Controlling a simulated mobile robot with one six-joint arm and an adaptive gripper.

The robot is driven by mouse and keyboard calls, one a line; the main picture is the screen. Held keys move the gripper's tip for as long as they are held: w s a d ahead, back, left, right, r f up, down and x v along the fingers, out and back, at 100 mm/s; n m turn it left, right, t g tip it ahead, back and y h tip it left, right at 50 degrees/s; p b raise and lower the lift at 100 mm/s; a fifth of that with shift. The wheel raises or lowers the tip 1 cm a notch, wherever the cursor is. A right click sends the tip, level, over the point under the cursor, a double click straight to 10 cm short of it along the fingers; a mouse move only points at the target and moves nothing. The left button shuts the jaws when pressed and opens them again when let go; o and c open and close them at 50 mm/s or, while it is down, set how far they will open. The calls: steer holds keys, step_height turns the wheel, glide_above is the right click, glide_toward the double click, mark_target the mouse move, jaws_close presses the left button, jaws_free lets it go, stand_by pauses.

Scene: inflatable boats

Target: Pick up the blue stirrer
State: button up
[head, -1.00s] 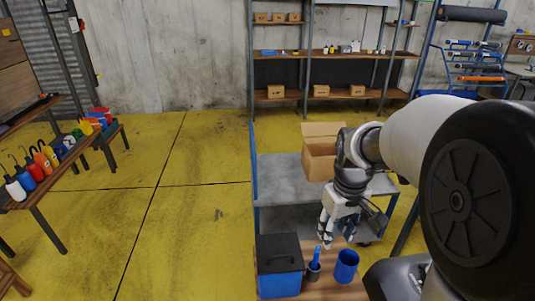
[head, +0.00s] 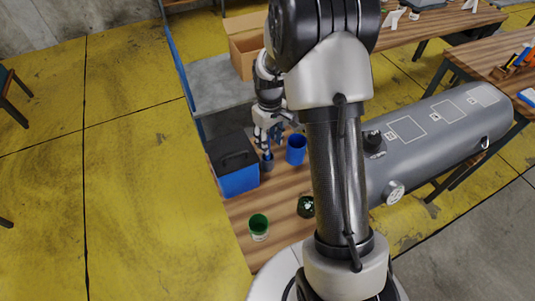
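The blue stirrer (head: 267,154) stands in a small dark cup (head: 267,165) on the wooden table, between a blue box and a blue cup. Only a little of it shows, because my gripper covers its upper part. My gripper (head: 266,145) points down right at the stirrer's top in the head view. The fingers are small and overlap the stirrer, so I cannot tell whether they are closed on it.
A blue box with a black lid (head: 236,179) stands close left of the cup, and a blue cup (head: 296,151) close right. A grey inflatable tube (head: 440,135) lies to the right. A cardboard box (head: 246,52) sits behind.

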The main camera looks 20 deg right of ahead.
steer(key=shift+w+a+f+b, duration=0.15)
steer(key=shift+f+b, duration=0.2)
steer(key=shift+f, duration=0.65)
steer(key=shift+w+d+f+b, duration=0.15)
steer(key=shift+f+b, duration=0.2)
steer(key=shift+f, duration=0.7)
steer(key=shift+w+a+f+b, duration=0.15)
steer(key=shift+f+b, duration=0.2)
steer(key=shift+f, duration=0.65)
steer(key=shift+r, duration=0.1)
steer(key=shift+c, duration=0.3)
jaws_close()
